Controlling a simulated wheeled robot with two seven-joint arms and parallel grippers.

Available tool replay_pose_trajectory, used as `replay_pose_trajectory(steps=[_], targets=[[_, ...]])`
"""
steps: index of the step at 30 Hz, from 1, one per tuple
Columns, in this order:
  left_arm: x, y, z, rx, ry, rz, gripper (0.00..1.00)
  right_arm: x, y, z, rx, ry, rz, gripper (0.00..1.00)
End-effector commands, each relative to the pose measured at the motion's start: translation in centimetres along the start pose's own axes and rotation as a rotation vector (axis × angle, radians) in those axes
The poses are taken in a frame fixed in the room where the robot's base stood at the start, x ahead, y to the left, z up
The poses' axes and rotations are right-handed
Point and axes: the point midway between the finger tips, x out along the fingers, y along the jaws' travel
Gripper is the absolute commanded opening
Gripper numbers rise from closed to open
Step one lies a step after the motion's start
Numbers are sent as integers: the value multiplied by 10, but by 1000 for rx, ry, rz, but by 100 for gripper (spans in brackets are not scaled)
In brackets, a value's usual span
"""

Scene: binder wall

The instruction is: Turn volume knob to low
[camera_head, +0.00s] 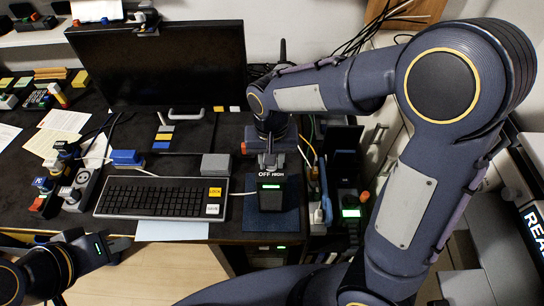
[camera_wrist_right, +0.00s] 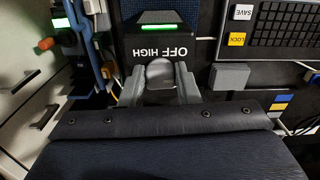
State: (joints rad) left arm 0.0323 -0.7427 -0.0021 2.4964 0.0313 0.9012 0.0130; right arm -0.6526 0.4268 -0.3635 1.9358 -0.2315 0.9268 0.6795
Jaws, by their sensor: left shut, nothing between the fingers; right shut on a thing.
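The volume knob (camera_wrist_right: 160,72) is a grey rounded knob on a dark box (camera_head: 271,196) with a lit green strip. The white words OFF and HIGH show beside the knob; I see no LOW label. My right gripper (camera_wrist_right: 160,86) is shut on the knob, one grey finger on each side. In the head view my right gripper (camera_head: 271,160) comes down at the back edge of the box and hides the knob. My left gripper (camera_head: 116,247) is shut and empty, low at the left over the desk's front edge.
A keyboard (camera_head: 160,197) with yellow LOCK and white SAVE keys lies left of the box. A grey block (camera_head: 215,164) sits close left of my right gripper. A monitor (camera_head: 165,65) stands behind. Cables and a green-lit device (camera_head: 351,212) are to the right.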

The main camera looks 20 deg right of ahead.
Motion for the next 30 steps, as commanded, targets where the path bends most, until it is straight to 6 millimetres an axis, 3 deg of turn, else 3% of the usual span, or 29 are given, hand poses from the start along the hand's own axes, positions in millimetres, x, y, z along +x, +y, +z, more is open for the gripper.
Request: replay_pose_trajectory(steps=[18, 30], targets=[[-13, 6, -6, 0, 0, 0, 0, -2, -4, -1, 567, 1, 1, 6], [-19, 8, -9, 0, 0, 0, 0, -1, -5, -2, 794, 2, 0, 6]])
